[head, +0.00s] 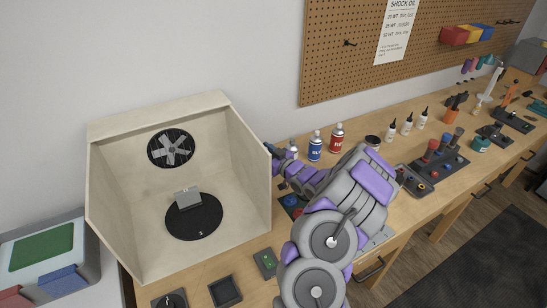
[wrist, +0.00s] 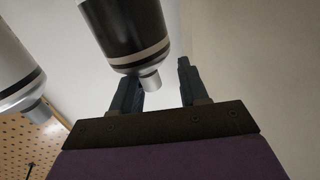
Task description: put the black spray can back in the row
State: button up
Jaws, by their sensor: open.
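In the wrist view the black spray can (wrist: 128,28), with pale bands and a silver nozzle end, appears inverted at the top. Its nozzle end overlaps the left finger in the picture; I cannot tell whether they touch. My gripper (wrist: 157,70) is open, its two dark fingers apart. A white can (wrist: 14,65) shows at the left edge. In the head view my gripper (head: 274,151) is beside the booth's right wall. The row there shows a pale can (head: 292,148), a blue can (head: 315,147) and a red can (head: 337,138). I cannot make out the black can there.
The wooden spray booth (head: 253,188) with a fan and turntable stands left of my arm. A dark jar (head: 372,142) and several white bottles (head: 407,125) stand right of the cans. The pegboard (head: 335,50) is behind. My arm hides part of the bench.

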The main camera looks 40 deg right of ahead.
jog(key=s+d+p, duration=0.1)
jog(key=s, duration=1)
jog(key=shift+s+p, duration=0.3)
jog(key=shift+d+f, duration=0.1)
